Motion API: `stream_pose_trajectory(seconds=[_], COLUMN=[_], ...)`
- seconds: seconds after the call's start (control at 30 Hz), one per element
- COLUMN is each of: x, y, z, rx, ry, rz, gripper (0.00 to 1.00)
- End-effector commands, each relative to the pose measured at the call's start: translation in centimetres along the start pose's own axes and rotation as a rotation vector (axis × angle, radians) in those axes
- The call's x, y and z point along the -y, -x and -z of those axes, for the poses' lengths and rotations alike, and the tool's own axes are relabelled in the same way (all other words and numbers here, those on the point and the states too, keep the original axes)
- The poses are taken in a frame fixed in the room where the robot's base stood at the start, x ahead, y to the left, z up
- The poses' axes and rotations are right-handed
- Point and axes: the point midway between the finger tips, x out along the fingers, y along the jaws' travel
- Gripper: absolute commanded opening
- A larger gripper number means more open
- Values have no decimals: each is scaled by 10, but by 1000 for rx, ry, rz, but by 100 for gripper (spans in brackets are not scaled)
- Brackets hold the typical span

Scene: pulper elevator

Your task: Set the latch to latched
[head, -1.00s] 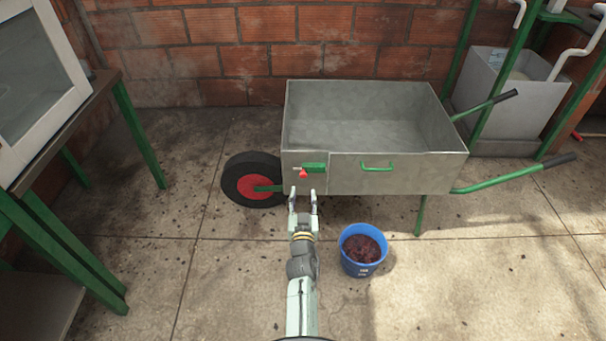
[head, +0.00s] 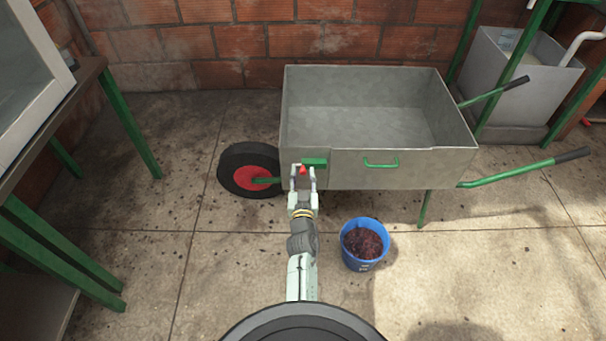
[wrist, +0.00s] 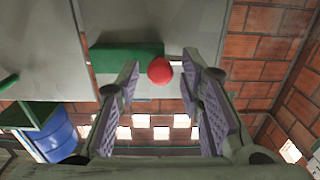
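The latch on the front of the grey wheelbarrow (head: 400,170) has a green plate (head: 315,161) and a small red knob (head: 303,170) just below the plate's left end. My gripper (head: 303,172) is at the knob, with one finger on each side. In the wrist view the red knob (wrist: 160,70) sits between the tips of my open fingers (wrist: 160,76), with a gap visible on both sides. The green plate (wrist: 125,57) lies beside it. Whether the latch is latched cannot be told.
A blue bucket (head: 348,256) of dark pulp stands on the floor right of my arm. A green handle (head: 381,163) is on the barrow's front panel. The barrow's wheel (head: 238,178) is left of the gripper. A green-legged table (head: 130,125) stands at the left.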

Motion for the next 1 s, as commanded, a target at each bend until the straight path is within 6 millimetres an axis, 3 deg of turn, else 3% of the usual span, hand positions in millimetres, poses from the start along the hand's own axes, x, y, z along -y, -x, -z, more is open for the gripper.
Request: stream_pose_trajectory(seconds=[0.47,1.0], x=[0,0], y=[0,-1], z=[0,1], rx=[0,-1], ry=[0,0], rz=[0,0], gripper=[0,0])
